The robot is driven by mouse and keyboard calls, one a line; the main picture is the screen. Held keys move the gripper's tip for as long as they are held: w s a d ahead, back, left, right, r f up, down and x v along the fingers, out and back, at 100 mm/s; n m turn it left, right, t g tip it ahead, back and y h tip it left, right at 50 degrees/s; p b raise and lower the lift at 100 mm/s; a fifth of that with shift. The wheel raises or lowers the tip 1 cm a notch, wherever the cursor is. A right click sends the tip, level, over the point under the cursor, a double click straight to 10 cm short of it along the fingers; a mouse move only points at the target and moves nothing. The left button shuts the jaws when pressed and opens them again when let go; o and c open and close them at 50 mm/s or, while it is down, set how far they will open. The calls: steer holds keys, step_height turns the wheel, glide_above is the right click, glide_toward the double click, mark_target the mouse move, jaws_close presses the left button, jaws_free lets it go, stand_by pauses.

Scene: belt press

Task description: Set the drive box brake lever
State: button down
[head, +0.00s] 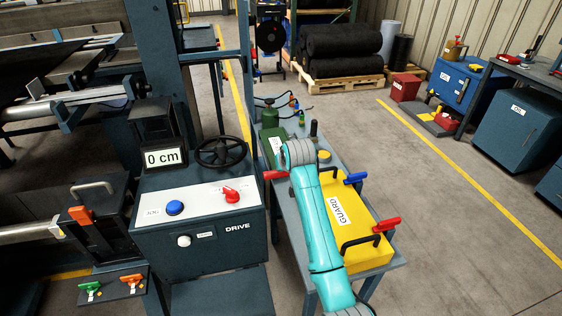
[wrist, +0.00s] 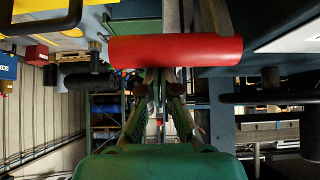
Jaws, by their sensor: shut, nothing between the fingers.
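In the wrist view a red cylindrical grip (wrist: 175,50), apparently this handle, lies crosswise at my fingertips. My gripper (wrist: 163,76) is shut and empty, with its tips close to the lower edge of the red grip. I cannot tell whether they touch. In the head view my arm hides the gripper.
The panel has a blue JOG button (head: 175,208) and a red knob (head: 231,195). A black handwheel (head: 221,152) and a 0 cm display (head: 164,158) stand behind. A yellow guard (head: 350,215) lies on the table under my arm. Floor to the right is open.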

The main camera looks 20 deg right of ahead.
mark_target(284, 176)
steer(key=shift+s+f+t, duration=0.2)
steer(key=shift+s+t, duration=0.2)
steer(key=shift+s, duration=0.35)
steer(key=shift+s+f+t, duration=0.25)
steer(key=shift+s+t, duration=0.15)
steer(key=shift+s, duration=0.4)
steer(key=shift+s+f+t, duration=0.2)
steer(key=shift+s+t, duration=0.2)
steer(key=shift+s, duration=0.35)
steer(key=shift+s+f, duration=0.1)
steer(key=shift+s, duration=0.05)
